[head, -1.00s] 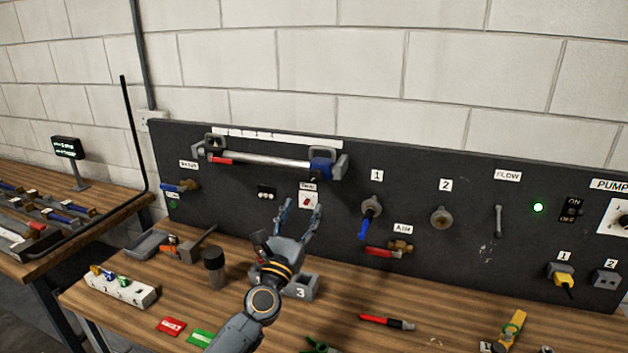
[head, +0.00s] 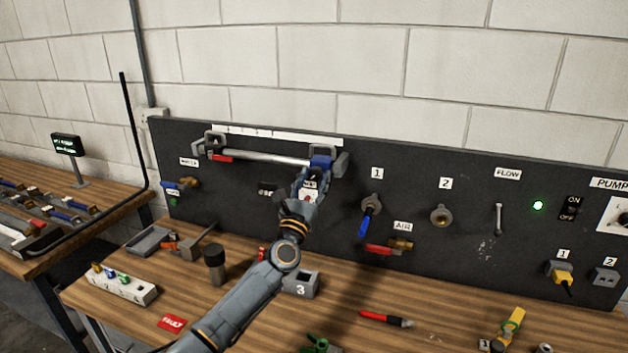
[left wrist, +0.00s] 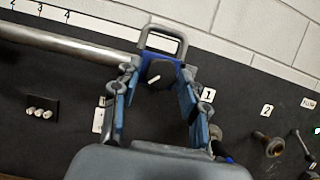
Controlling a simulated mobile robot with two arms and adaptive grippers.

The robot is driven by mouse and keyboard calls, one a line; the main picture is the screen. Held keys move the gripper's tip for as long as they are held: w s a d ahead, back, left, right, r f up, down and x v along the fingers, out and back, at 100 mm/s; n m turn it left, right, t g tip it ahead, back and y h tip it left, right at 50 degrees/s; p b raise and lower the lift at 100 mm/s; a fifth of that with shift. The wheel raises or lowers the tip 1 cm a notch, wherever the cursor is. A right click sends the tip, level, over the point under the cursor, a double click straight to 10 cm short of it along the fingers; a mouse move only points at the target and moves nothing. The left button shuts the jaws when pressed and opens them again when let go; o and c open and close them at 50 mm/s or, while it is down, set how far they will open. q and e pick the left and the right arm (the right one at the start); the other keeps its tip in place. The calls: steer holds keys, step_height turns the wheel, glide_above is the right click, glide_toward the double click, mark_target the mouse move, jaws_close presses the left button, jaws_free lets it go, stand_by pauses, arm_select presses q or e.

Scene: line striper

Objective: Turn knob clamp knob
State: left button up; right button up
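The clamp is a blue block (head: 321,161) at the right end of a silver bar (head: 265,158) on the dark panel. Its black knob with a white mark (left wrist: 161,73) shows in the left wrist view, on the front of the blue block (left wrist: 148,57). My left gripper (head: 312,178) is raised just in front of and below the clamp. In the left wrist view, its fingers (left wrist: 159,82) are open, one on each side of the knob, with gaps visible. In the head view, the gripper hides the knob. My right gripper is not in view.
A valve with a blue handle (head: 364,222) and a red-handled air valve (head: 388,248) are right of my arm on the panel. A bracket (head: 337,165) stands beside the clamp. The wooden bench (head: 440,310) below holds a cup (head: 215,265), a power strip (head: 122,286) and loose tools.

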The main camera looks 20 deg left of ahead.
arm_select(q)
steer(key=c, duration=0.6)
steer(key=shift+c, duration=0.3)
